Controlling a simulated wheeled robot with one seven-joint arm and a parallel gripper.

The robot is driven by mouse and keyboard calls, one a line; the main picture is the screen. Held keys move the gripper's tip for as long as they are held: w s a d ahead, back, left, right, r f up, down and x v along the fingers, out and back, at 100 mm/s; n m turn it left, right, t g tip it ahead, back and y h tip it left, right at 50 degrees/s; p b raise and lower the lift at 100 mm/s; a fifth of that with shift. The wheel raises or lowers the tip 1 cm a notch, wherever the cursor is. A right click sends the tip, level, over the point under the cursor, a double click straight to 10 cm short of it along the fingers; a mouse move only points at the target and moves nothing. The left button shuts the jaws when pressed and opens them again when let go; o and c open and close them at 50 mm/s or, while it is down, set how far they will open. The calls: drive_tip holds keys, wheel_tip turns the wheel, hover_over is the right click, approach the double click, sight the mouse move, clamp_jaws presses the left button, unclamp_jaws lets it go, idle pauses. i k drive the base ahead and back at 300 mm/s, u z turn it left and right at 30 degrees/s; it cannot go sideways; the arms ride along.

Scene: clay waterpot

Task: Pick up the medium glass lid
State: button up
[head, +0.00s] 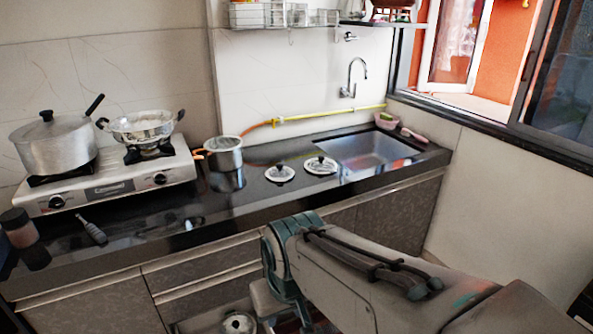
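Two round lids with dark knobs lie flat on the black counter. The smaller-looking lid (280,174) is on the left. The slightly larger-looking lid (320,166) is on the right, near the sink's left edge. They lie close together, with a narrow gap between them. I cannot tell from this view which one is the medium glass lid. My arm crosses the lower right foreground in front of the cabinets, below the lids in the picture. My gripper cannot be made out in this view.
A small saucepan (225,153) stands left of the lids. A stove (110,185) holds a large lidded pot (57,146) and a metal pan (141,126). The sink (368,150) is to the right. A yellow hose (330,114) runs behind. Counter (265,200) before the lids is clear.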

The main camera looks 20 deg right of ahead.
sight(320, 165)
drive_tip(key=z, duration=0.45)
drive_tip(key=k, duration=0.55)
drive_tip(key=z, duration=1)
drive_tip(key=i, duration=1.65)
drive_tip(key=u, duration=0.4)
drive_tip(key=i, duration=1.45)
drive_tip(key=u, duration=0.6)
